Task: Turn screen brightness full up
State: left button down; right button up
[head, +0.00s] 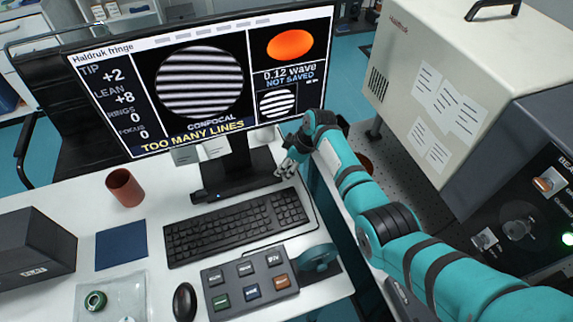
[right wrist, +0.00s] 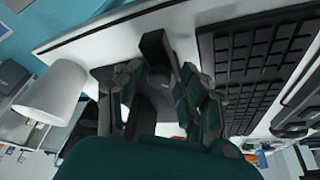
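The monitor (head: 200,80) stands at the back of the white desk; its lit screen shows striped patterns and "TOO MANY LINES". A dark bar (head: 240,188) lies at the foot of its stand, in front of the screen. My right gripper (head: 290,158) is by the bar's right end, below the screen's lower right corner. In the right wrist view, the gripper's fingers (right wrist: 163,90) are apart, with the dark bar (right wrist: 155,45) and a small round knob (right wrist: 160,76) seen between them. I cannot tell whether the fingers touch the knob. My left gripper is not in view.
The keyboard (head: 237,226) lies just in front of the bar. A button panel (head: 248,283), a mouse (head: 184,301) and a brown cup (head: 125,188) are on the desk. A large beige instrument (head: 470,75) stands to the right of my right arm.

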grip_shut()
jog(key=shift+s+r+m+p, duration=0.1)
jog(key=shift+s+m+p, duration=0.05)
jog(key=shift+m+p, duration=0.55)
jog(key=shift+s+m+t+h+p, duration=0.1)
jog(key=shift+m+t+h+p, duration=0.35)
jog(key=shift+m+p, duration=0.65)
jog(key=shift+a+m+t+p, duration=0.15)
jog(key=shift+m+t+p, duration=0.3)
jog(key=shift+m+p, duration=0.5)
jog(key=shift+s+m+h+p, duration=0.1)
jog(key=shift+m+h+p, duration=0.35)
jog(key=shift+m, duration=0.6)
jog(key=shift+f, duration=0.2)
